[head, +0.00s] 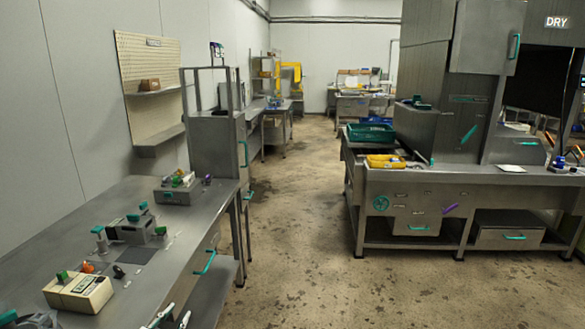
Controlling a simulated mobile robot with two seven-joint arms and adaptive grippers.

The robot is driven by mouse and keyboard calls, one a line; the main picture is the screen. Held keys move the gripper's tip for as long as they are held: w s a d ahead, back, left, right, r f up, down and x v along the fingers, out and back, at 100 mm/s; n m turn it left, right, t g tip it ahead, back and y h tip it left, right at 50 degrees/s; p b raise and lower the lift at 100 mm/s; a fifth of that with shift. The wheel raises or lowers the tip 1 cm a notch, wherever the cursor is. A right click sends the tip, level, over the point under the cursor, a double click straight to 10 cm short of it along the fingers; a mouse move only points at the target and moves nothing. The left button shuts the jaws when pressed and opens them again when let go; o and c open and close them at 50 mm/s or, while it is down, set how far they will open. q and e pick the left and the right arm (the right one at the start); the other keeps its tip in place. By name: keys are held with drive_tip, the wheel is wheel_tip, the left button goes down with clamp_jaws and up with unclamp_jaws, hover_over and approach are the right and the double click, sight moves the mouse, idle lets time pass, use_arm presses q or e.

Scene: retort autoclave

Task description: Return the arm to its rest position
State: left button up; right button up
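My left gripper (173,316) shows only at the bottom edge of the head view, beside the front edge of the left workbench. Its two pale fingertips stand apart with nothing visible between them. The rest of the gripper is cut off by the frame. My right gripper and arm are out of view.
The steel workbench (190,234) at left holds a beige device (79,293), a grey device (130,231) and another small device (182,191). At right stands a steel station (470,178) with a yellow item (385,161) and green crate (370,132). The floor (305,235) between is clear.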

use_arm(q)
drive_tip(key=s+d+f+g, duration=0.1)
drive_tip(key=s+d+f, duration=0.3)
drive_tip(key=s, duration=0.6)
drive_tip(key=s+d+f+g+h, duration=0.1)
drive_tip(key=s+d+f, duration=0.3)
drive_tip(key=s, duration=0.6)
drive_tip(key=s+d+f+n+g+h, duration=0.1)
drive_tip(key=s+d+f, duration=0.3)
drive_tip(key=s, duration=0.6)
drive_tip(key=shift+s+f+g, duration=0.4)
drive_tip(key=shift+f+g, duration=0.2)
drive_tip(key=shift+f, duration=0.05)
